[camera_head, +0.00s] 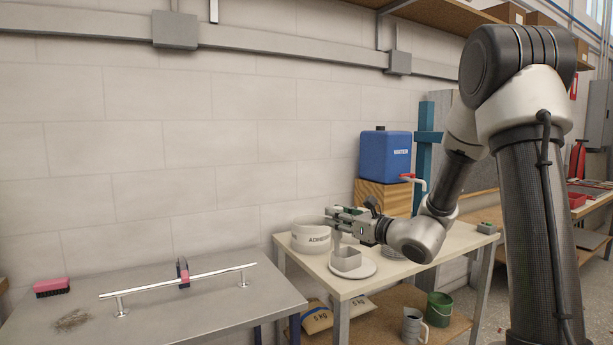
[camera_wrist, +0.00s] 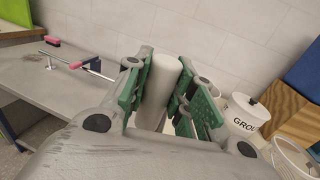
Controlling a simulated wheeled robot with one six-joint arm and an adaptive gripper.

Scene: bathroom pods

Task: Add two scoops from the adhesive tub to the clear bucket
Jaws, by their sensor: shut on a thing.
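The white adhesive tub (camera_head: 308,237) stands at the left end of the cream table, its label partly hidden. My gripper (camera_head: 338,218) is just right of the tub. It is shut on an upright pale handle, and the green finger pads (camera_wrist: 158,88) press on both sides of the handle (camera_wrist: 167,72) in the wrist view. Below it, a grey box-shaped scoop (camera_head: 346,261) is at the white plate (camera_head: 367,270); I cannot tell whether it touches. A clear round container (camera_wrist: 290,158), likely the clear bucket, shows partly at the wrist view's right edge.
A white tub marked "GROU" (camera_wrist: 243,122) stands near the wooden block (camera_head: 383,197), which holds a blue water container (camera_head: 385,155). The grey table (camera_head: 190,305) holds a rail (camera_head: 150,288) and a pink brush (camera_head: 52,287). A green bucket (camera_head: 438,310) is on the lower shelf.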

